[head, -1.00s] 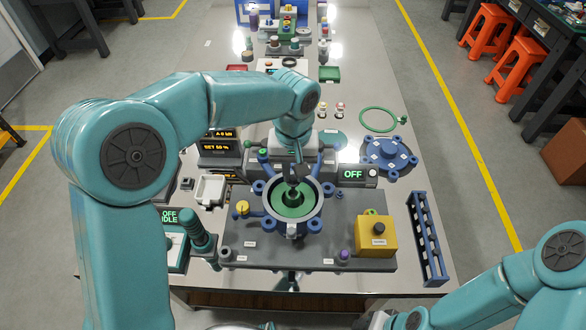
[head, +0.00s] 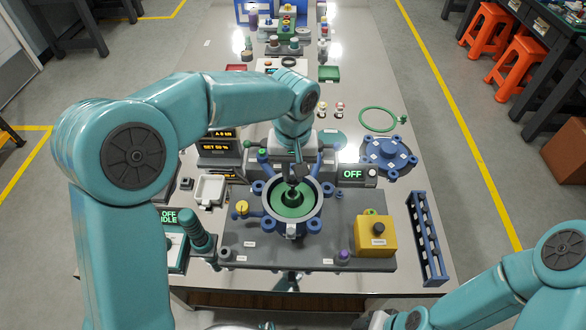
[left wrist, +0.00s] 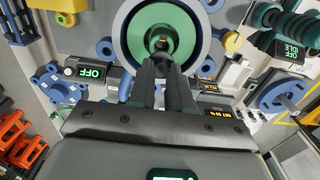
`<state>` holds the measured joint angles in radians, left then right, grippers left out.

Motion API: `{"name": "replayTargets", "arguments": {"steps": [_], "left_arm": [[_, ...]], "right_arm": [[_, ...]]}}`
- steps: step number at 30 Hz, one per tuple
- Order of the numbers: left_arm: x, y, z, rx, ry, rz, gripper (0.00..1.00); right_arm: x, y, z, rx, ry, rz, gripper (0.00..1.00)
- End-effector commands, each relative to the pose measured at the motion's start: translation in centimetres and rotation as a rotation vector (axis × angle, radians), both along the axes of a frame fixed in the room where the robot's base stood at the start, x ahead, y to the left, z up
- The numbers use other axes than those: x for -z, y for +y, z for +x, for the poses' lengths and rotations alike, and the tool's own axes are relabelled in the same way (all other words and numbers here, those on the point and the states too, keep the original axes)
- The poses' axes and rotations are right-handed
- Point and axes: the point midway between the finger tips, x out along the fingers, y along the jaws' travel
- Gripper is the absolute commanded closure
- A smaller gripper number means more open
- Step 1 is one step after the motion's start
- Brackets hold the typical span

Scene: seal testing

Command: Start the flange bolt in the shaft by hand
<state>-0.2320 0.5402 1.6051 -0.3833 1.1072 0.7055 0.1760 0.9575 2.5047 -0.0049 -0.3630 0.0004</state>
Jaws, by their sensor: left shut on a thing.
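The ring-shaped grey housing (head: 318,221) stands on the grey plate. It has a green inside (head: 287,210) and blue lugs around its rim. The dark centre of the shaft (head: 292,197) shows in its middle. My left gripper (head: 297,184) reaches down over this centre from behind. In the left wrist view my left gripper (left wrist: 163,58) has its dark fingers close together at the shaft. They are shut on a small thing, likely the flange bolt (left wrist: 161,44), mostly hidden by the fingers. I cannot tell if its thread is engaged. My right gripper is outside the picture.
A yellow box with a black button (head: 376,235) stands on the plate's right. A blue rack (head: 428,240) is farther right. A blue lugged cover (head: 388,156) and a green ring (head: 378,120) lie behind it. A teal ribbed handle (head: 197,229) stands at left. Displays read OFF.

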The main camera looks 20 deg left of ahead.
Motion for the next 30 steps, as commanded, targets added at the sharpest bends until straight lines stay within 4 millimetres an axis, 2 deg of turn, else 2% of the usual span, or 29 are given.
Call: {"name": "replayTargets", "arguments": {"steps": [15,30], "left_arm": [[1.8,0.0,0.0,0.000,0.000,0.000,1.00],[2.0,0.0,-0.1,0.000,0.000,0.000,1.00]], "right_arm": [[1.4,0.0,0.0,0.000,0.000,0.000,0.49],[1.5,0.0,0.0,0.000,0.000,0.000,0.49]]}}
